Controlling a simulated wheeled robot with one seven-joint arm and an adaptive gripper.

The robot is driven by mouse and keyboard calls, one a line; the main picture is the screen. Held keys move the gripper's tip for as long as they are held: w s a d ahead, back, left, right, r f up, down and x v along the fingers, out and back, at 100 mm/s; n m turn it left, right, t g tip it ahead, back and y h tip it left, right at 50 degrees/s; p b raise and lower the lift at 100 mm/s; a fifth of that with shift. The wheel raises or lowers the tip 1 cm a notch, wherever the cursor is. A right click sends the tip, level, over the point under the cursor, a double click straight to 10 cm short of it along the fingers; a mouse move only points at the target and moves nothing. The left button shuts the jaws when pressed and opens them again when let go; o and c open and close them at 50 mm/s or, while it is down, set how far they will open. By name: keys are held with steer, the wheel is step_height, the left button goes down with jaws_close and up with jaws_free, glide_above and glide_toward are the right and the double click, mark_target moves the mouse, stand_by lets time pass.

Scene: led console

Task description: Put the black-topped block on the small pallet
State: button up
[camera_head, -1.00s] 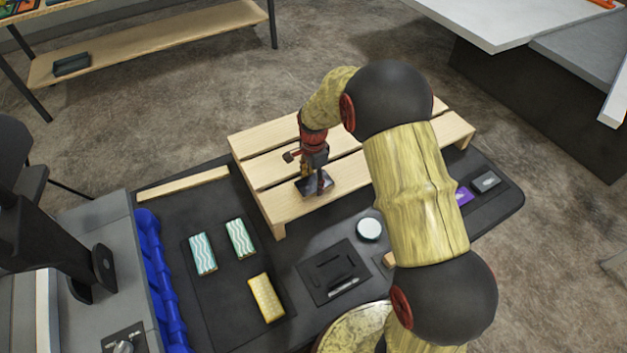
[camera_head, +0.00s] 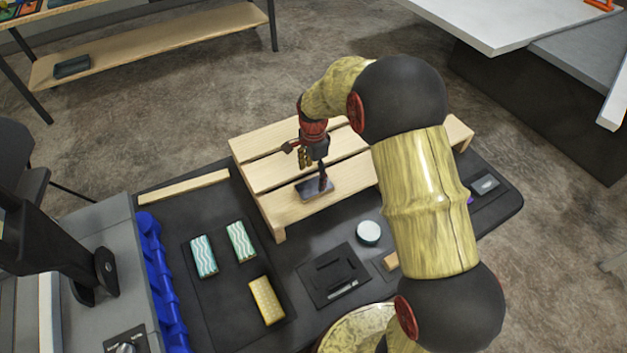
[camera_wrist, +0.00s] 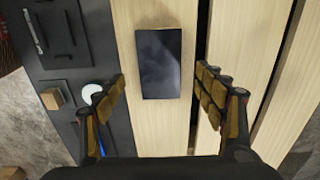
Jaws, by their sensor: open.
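The black-topped block (camera_head: 314,189) lies flat on a slat of the small wooden pallet (camera_head: 270,171), near its front edge. In the wrist view the block (camera_wrist: 160,63) shows its dark, glossy top, and the pallet (camera_wrist: 240,25) shows as pale slats with dark gaps. My gripper (camera_head: 324,172) is over the pallet, pointing down just behind the block. In the wrist view my gripper's fingers (camera_wrist: 162,88) are wide apart, with the block between and a little beyond them. Neither finger touches it there.
Two wavy-patterned blocks (camera_head: 204,256) and a yellow block (camera_head: 266,299) lie on a dark mat at left. A white round item (camera_head: 368,232), a black tray (camera_head: 333,275) and a small wooden block (camera_head: 390,261) are in front of the pallet. A blue rail (camera_head: 163,280) borders the left.

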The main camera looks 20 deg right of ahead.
step_height(320, 180, up, 7)
steer(key=p, duration=0.1)
step_height(320, 180, up, 10)
steer(key=r+n+t, duration=0.1)
steer(key=n, duration=0.3)
glide_above(314, 186)
steer(key=s, duration=0.6)
steer(key=s+r+n+t, duration=0.1)
steer(key=s+r+n, duration=0.2)
steer(key=s, duration=0.5)
steer(key=s+r+n+t, duration=0.2)
steer(key=s+n, duration=0.3)
steer(key=s, duration=0.3)
steer(key=s+a+r+n+t, duration=0.1)
steer(key=s+r+n, duration=0.2)
steer(key=s+r, duration=0.2)
steer(key=s, duration=0.3)
steer(key=shift+n+t, duration=0.3)
steer(key=shift+n, duration=0.1)
steer(key=shift+f+b, duration=0.25)
steer(key=shift+b, duration=0.1)
